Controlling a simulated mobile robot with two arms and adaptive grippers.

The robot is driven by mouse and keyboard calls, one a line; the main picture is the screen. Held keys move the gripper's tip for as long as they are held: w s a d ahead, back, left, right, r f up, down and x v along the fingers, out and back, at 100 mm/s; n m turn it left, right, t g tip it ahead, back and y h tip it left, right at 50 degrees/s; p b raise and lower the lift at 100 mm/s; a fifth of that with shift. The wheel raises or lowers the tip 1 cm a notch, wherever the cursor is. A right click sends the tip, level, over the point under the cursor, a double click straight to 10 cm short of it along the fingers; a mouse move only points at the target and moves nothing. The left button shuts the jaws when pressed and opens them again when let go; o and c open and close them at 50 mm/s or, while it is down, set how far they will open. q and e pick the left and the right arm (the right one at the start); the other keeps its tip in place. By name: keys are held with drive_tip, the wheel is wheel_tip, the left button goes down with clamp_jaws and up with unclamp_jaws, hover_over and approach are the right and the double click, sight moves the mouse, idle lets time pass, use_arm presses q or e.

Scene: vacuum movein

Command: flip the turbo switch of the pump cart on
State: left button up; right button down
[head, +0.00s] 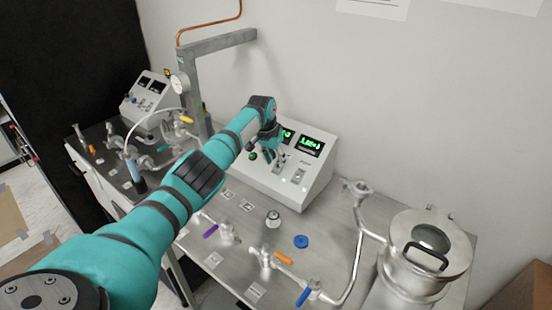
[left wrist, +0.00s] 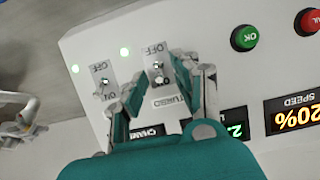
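The white control box (head: 318,182) of the pump cart stands at the back of a steel worktop, with lit green displays. The left wrist view shows its panel upside down. The turbo switch (left wrist: 158,79) has an "OFF" label and a "TURBO" plate. Its lever is small; I cannot tell its position for sure. My left gripper (left wrist: 157,76) is open, its two fingers apart on either side of the turbo switch, near the panel; contact is unclear. In the head view my left gripper (head: 268,152) is in front of the box and hides part of it. My right gripper is not in view.
A second OFF/ON switch (left wrist: 104,86) sits beside the turbo switch. Green (left wrist: 244,38) and red (left wrist: 307,21) buttons are nearby. Valves, including an orange-handled one (head: 284,258), a pipe and a steel chamber (head: 424,258) occupy the worktop. Another control box (head: 152,98) stands back left.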

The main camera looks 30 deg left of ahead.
use_arm(q)
drive_tip(key=shift+r, duration=0.5)
drive_tip(key=v, duration=1.1)
drive_tip(key=shift+s, duration=0.2)
drive_tip(key=shift+f, duration=0.1)
